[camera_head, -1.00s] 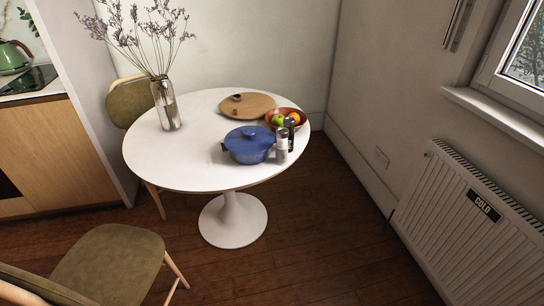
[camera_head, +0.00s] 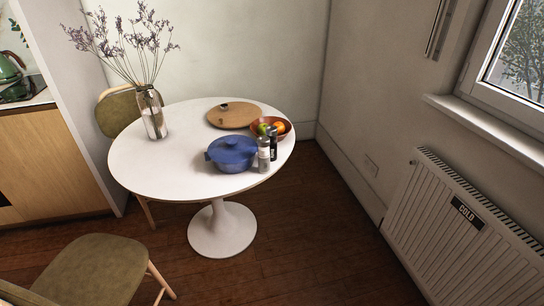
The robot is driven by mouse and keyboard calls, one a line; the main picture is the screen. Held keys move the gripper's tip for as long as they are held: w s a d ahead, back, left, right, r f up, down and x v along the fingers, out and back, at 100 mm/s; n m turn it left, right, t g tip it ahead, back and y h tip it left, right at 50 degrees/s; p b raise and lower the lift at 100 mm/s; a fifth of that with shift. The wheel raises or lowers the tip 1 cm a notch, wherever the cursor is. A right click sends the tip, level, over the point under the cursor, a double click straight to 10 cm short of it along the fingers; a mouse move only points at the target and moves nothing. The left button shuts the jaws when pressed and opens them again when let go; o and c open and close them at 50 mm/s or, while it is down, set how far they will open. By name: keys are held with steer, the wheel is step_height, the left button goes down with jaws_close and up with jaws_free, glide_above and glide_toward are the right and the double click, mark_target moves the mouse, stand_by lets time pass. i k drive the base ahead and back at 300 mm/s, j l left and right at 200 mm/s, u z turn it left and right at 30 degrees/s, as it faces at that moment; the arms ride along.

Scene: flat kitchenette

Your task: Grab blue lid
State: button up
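The blue lid (camera_head: 232,146) sits on a blue pot (camera_head: 231,161) with side handles. The pot stands near the right front part of a round white table (camera_head: 150,171). The lid looks closed on the pot, with a small knob on top. My gripper is not in view.
Two shakers, one light (camera_head: 263,154) and one dark (camera_head: 273,143), stand just right of the pot. A chair (camera_head: 92,266) stands at front left. Floor right of the table is clear.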

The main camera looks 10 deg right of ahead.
mark_target(233, 148)
steer(key=i+j+z, duration=0.1)
steer(key=i+j, duration=0.25)
steer(key=i+j+z, duration=0.1)
steer(key=i+j, duration=0.2)
steer(key=i+j+z, duration=0.1)
steer(key=i+j, duration=0.25)
steer(key=i+j+z, duration=0.1)
steer(key=i+j, duration=0.2)
steer(key=j, duration=0.2)
steer(key=i+j+z, duration=0.1)
steer(key=i+j, duration=0.15)
steer(key=j, duration=0.2)
steer(key=i+j+z, duration=0.1)
steer(key=i+j, duration=0.2)
steer(key=j, duration=0.15)
